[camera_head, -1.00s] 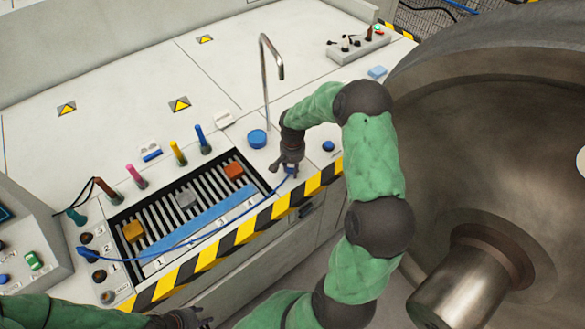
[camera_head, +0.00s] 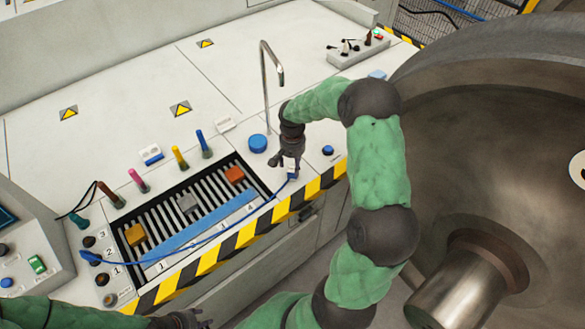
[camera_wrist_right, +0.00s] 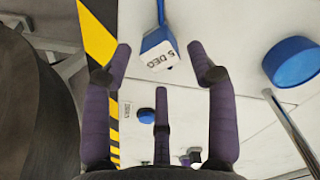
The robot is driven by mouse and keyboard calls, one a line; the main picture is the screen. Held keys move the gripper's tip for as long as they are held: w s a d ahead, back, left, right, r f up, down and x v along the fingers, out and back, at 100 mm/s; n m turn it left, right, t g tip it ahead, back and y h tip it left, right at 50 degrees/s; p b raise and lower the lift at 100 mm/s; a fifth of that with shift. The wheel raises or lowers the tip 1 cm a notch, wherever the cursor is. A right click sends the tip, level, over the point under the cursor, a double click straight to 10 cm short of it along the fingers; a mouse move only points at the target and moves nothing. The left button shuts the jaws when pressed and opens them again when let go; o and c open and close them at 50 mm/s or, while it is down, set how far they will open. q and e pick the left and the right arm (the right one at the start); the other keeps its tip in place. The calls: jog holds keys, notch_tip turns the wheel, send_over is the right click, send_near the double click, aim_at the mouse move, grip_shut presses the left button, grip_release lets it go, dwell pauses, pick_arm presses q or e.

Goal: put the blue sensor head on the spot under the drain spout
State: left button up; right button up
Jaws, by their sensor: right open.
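A small blue-and-white block (camera_wrist_right: 160,50) with printed lettering and a blue cable, apparently the sensor head, lies between the spread fingers of my right gripper (camera_wrist_right: 160,62) in the right wrist view. A gap shows on both sides of it. In the head view my right gripper (camera_head: 284,168) points down over the bench near the striped edge and partly hides the block. The curved metal spout (camera_head: 266,85) rises behind that gripper. The spot under it is not clearly distinguishable. My left gripper (camera_head: 188,319) is at the bottom edge, its fingers unclear.
A blue round knob (camera_head: 258,143) stands beside the spout. The back bench is mostly clear.

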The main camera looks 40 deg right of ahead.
aim_at(293, 169)
notch_tip(293, 169, up, 7)
jog(key=p, duration=0.1)
jog(key=shift+f, duration=0.15)
